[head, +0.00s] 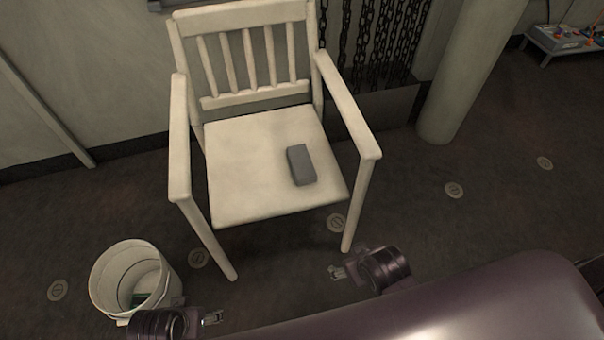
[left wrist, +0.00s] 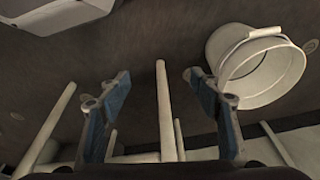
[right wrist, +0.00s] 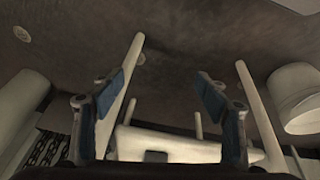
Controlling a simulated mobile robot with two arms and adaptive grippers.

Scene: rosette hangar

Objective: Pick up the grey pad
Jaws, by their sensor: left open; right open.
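The grey pad (head: 301,165) lies on the seat of a white armchair (head: 245,190), right of the seat's middle. A small dark patch on the chair shows in the right wrist view, but I cannot tell if it is the pad. My right gripper (head: 338,272) is open and empty, low in front of the chair's right front leg, apart from the pad. It shows in the right wrist view (right wrist: 162,85) with fingers spread. My left gripper (head: 214,317) is open and empty beside the bucket, also seen spread in the left wrist view (left wrist: 158,85).
A white bucket (head: 104,282) with something green inside stands on the floor at left, close to my left gripper. The chair's armrests (head: 346,105) flank the seat. A round column (head: 468,75) and hanging chains (head: 385,40) stand behind at right.

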